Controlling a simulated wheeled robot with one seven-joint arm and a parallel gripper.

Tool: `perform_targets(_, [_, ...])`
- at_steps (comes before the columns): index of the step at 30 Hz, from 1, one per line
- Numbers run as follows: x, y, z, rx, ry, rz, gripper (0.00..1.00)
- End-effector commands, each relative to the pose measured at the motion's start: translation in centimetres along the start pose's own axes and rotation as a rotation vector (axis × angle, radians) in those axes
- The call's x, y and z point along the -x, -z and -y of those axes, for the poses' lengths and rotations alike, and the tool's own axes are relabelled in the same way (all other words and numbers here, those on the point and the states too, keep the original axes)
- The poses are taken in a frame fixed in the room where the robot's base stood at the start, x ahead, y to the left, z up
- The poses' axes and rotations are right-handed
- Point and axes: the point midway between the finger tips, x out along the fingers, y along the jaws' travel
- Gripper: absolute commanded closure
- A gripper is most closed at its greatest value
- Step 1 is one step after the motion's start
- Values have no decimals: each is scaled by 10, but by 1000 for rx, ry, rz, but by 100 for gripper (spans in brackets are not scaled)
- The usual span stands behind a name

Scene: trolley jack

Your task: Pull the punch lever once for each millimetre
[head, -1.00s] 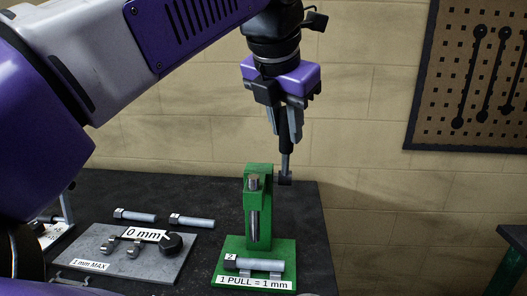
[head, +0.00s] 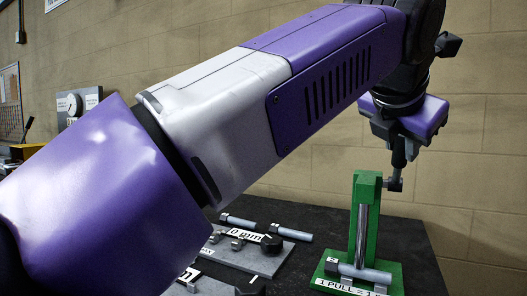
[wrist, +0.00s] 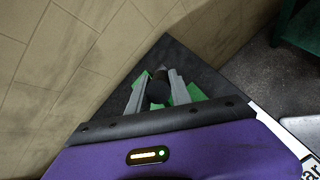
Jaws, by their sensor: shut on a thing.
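The green punch press (head: 366,192) stands on its base at the right end of the dark bench. Its punch lever (head: 395,174) joins the post's right side; the lever's metal rod and dark grip show. My gripper (head: 401,147) is shut on the grip, above and right of the post. The wrist view shows the black grip (wrist: 157,90) between the two grey fingers. The press's metal ram (head: 361,235) reaches down close to a bolt (head: 362,272) in the base cradle; I cannot tell if they touch. A "1 PULL = 1 mm" label (head: 340,287) is partly cut off.
A grey gauge plate (head: 258,262) with a "0 mm" sign (head: 247,232) and black knob (head: 271,244) lies left of the press. Two loose bolts (head: 291,233) lie behind it. My arm crosses the upper view. A brick wall stands behind the bench.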

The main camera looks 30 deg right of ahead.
Motion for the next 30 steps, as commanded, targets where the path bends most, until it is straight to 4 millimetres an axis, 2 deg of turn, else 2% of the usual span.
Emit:
perform_targets(15, [-1, 1, 2, -3, -5, 8, 100])
perform_targets(16, [-1, 1, 2, -3, -5, 8, 71])
perform_targets(18, [-1, 1, 2, -3, -5, 8, 57])
perform_targets(19, [-1, 1, 2, -2, -5, 8, 53])
perform_targets(30, [0, -1, 1, -2, -5, 9, 53])
